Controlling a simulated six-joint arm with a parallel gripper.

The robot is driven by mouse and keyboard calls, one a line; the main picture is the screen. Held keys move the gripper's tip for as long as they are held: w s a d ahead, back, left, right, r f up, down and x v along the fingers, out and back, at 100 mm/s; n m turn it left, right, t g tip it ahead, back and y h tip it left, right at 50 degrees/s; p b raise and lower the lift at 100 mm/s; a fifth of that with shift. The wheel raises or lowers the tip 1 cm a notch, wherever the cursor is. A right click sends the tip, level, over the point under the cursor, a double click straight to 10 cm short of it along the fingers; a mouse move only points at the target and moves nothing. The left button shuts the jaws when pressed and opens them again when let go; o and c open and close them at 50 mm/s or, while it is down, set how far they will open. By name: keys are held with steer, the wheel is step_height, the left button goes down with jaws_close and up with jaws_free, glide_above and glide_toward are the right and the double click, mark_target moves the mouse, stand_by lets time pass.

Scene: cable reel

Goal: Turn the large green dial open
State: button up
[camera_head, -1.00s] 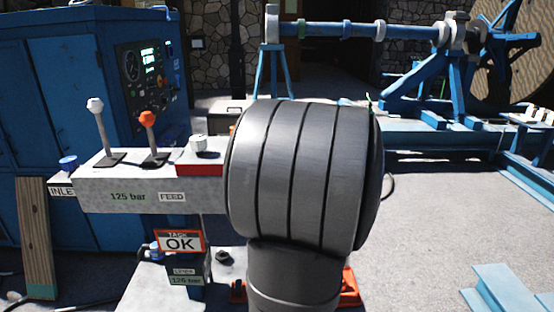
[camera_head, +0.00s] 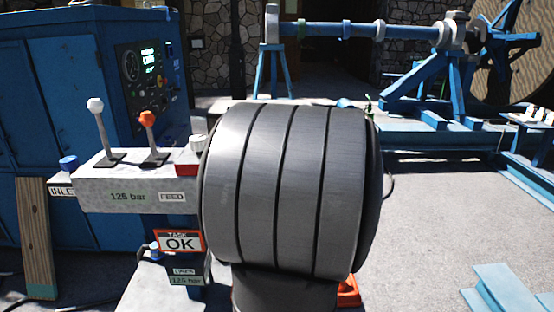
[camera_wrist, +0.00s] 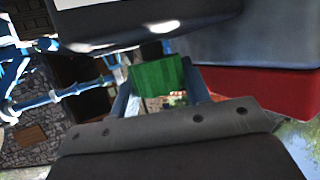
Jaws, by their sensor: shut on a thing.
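In the wrist view my gripper (camera_wrist: 159,90) has its two fingers on either side of a green block-like part (camera_wrist: 158,78), which I take to be the large green dial's handle. The fingers are shut on it. The rest of the dial is hidden, and its turn angle cannot be told. In the head view my own grey arm link fills the middle and hides both my gripper and the dial.
A grey control box (camera_head: 135,197) with a white lever (camera_head: 97,115), an orange-knobbed lever (camera_head: 148,122) and a blue knob (camera_head: 69,163) stands at left. A white knob (camera_head: 197,143) sits on a red block. A blue cabinet (camera_head: 55,110) is behind.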

steer(key=m+t+h, duration=0.1)
steer(key=m+h, duration=0.1)
steer(key=h, duration=0.1)
steer(key=shift+a+m, duration=0.1)
steer(key=shift+m, duration=0.3)
steer(key=shift+f+m+h, duration=0.15)
steer(key=shift+m+h, duration=0.65)
steer(key=shift+h, duration=0.1)
steer(key=shift+m+h, duration=0.4)
steer(key=shift+h, duration=0.1)
steer(key=shift+d, duration=0.2)
steer(key=o, duration=1)
steer(key=shift+t, duration=0.3)
